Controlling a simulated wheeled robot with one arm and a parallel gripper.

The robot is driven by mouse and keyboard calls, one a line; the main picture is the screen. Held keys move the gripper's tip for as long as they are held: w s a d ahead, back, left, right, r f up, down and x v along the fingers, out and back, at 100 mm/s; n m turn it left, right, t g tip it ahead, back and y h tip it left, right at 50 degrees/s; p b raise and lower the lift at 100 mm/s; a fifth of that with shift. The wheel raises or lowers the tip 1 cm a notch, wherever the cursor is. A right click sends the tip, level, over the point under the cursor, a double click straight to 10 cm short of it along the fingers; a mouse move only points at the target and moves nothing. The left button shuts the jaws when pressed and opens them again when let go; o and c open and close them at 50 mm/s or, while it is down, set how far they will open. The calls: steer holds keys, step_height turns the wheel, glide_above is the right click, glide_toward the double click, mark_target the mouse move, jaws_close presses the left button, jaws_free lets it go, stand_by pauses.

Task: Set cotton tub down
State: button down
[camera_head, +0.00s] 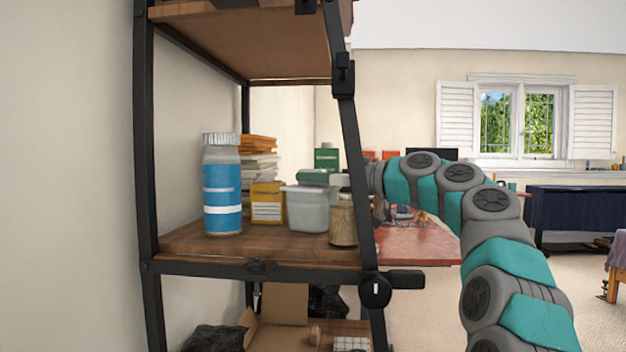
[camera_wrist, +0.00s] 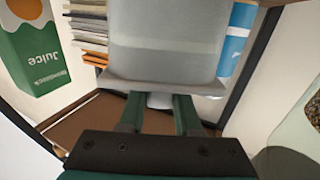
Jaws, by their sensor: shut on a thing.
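The cotton tub (camera_head: 308,210) is a pale grey, translucent container on the middle shelf's level, between a yellow box and a glass jar. It looks upright, and its base is at or just above the board; I cannot tell if it touches. My gripper (camera_head: 317,177) comes in from the right at the tub's rim. In the wrist view, the green fingers of my gripper (camera_wrist: 160,102) are shut on the tub (camera_wrist: 165,45), which fills the upper middle. The tub's contents are hidden.
The wooden shelf (camera_head: 270,246) has dark metal posts. A blue-labelled bottle (camera_head: 222,190), yellow box (camera_head: 267,203), stacked papers (camera_head: 259,165), glass jar (camera_head: 343,220) and green juice carton (camera_head: 327,157) crowd around the tub. Bare board shows in front, between bottle and jar.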

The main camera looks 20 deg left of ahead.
steer(key=shift+f, duration=0.15)
steer(key=c, duration=0.6)
jaws_free()
steer(key=shift+r, duration=0.3)
steer(key=s+d+b, duration=0.1)
steer(key=d+b, duration=0.1)
steer(key=d, duration=0.9)
steer(key=shift+s+d, duration=0.4)
steer(key=shift+f, duration=0.1)
